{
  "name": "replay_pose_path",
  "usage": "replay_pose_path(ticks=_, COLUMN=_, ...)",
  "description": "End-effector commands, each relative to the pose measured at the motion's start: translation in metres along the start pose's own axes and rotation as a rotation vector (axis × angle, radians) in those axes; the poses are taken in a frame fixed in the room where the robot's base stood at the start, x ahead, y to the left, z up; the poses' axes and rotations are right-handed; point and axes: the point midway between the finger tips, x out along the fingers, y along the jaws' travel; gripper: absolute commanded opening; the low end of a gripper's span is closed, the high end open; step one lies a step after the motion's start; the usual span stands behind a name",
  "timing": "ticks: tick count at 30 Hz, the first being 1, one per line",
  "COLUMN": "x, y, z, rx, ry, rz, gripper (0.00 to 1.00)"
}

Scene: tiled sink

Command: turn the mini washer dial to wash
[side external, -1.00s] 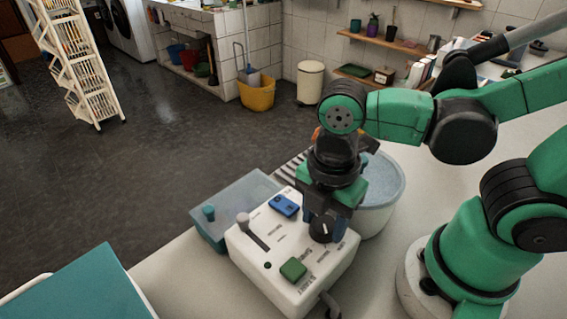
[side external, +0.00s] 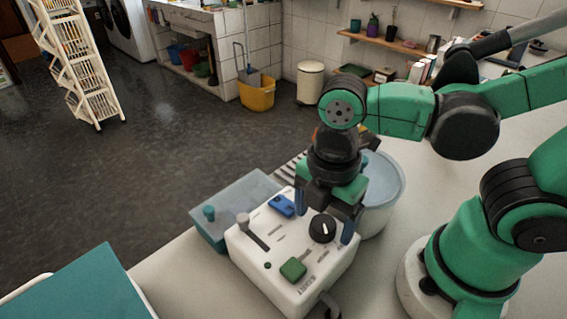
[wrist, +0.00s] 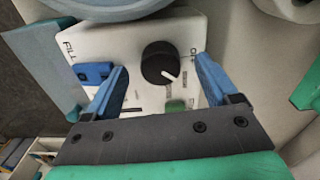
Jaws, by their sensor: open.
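The dial is a round black knob (side external: 322,230) on the white control panel (side external: 262,262) of the mini washer. In the wrist view, the dial (wrist: 158,60) has a white pointer line toward the lower right, below the OFF lettering. The WASH lettering is too small to make out. My gripper (side external: 324,219) is open, its blue fingers apart just above the dial. In the wrist view, my gripper (wrist: 161,68) has one finger to each side of the dial, with clear gaps and nothing held.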

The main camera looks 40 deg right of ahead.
Motion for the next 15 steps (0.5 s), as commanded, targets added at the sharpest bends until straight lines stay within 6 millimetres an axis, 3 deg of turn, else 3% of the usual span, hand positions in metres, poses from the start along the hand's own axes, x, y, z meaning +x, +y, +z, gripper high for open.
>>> replay_pose_path(ticks=15, x=-0.048, y=0.000, z=0.000, rx=0.000, ry=0.000, rz=0.000, gripper=0.80)
